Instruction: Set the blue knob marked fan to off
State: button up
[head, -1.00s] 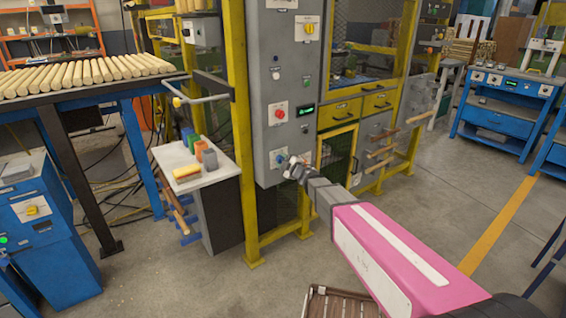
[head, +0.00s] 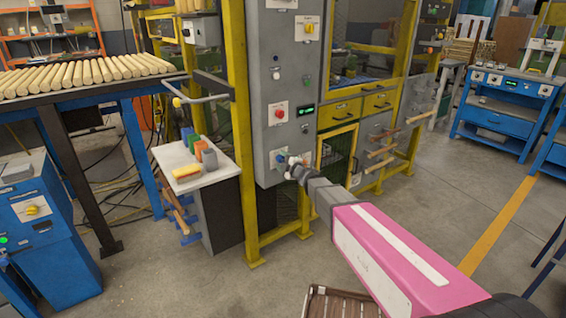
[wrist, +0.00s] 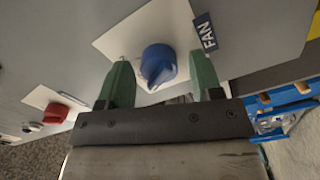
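The blue knob (wrist: 158,66) sits on a pale plate on the grey panel in the wrist view, with a dark blue FAN label (wrist: 205,33) to its right. Its pointer ridge runs toward the lower part of the picture. My gripper (wrist: 160,80) is open, with one green finger on each side of the knob and a gap on both sides. In the head view my gripper (head: 293,167) is at the lower part of the grey cabinet (head: 275,100), by the blue knob (head: 281,157), which is partly in view. No position marks are readable.
A red knob (wrist: 55,112) on its own plate is left of my gripper in the wrist view. Yellow posts (head: 240,130) frame the cabinet. A small table (head: 185,184) with coloured blocks stands to the left. Open floor lies to the right.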

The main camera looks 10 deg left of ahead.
dwell(0.3)
jog(key=v, duration=1)
jog(key=shift+s+d, duration=0.25)
jog(key=shift+s, duration=0.1)
jog(key=w+d+f+m+h, duration=0.1)
jog(key=d+f+m+h, duration=0.2)
jog(key=d+m+h, duration=0.65)
jog(key=w+d+f+m+h, duration=0.1)
jog(key=d+f+m+h, duration=0.3)
jog(key=d, duration=1)
jog(key=s+d+f+m+g, duration=0.3)
jog(key=s+d+m+g, duration=0.2)
jog(key=s, duration=0.4)
jog(key=s+d+f+m+g, duration=0.3)
jog(key=s+d+m+g, duration=0.2)
jog(key=s, duration=0.5)
jog(key=d+g, duration=0.1)
jog(key=d, duration=0.1)
jog(key=shift+s+d+g, duration=0.25)
jog(key=shift+d+g, duration=0.05)
